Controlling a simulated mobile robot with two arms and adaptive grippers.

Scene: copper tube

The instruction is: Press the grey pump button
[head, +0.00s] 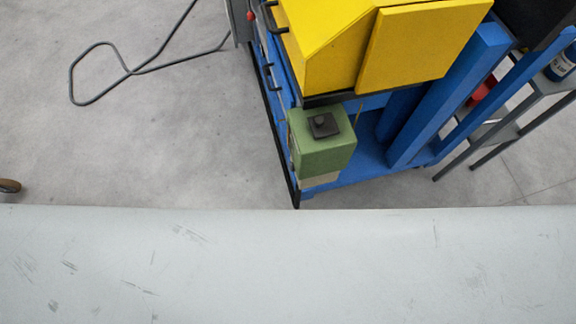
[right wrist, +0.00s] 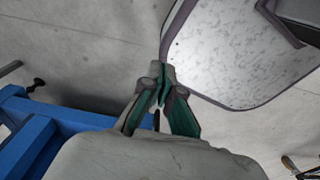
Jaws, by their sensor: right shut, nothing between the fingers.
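The grey pump button (head: 320,121) is a small knob on a dark square plate on top of a green box (head: 324,157). The green box sits at the near left corner of the blue frame, below the yellow housing. My right gripper (right wrist: 163,78) shows in the right wrist view with its green-padded fingers together and nothing between them. The button is not visible in that view, and the gripper is not in the head view, so I cannot tell how far apart they are. My left gripper is in neither view.
A yellow housing (head: 370,45) sits on the blue frame (head: 445,95) above the green box. A grey shelf (head: 520,120) stands at the right.

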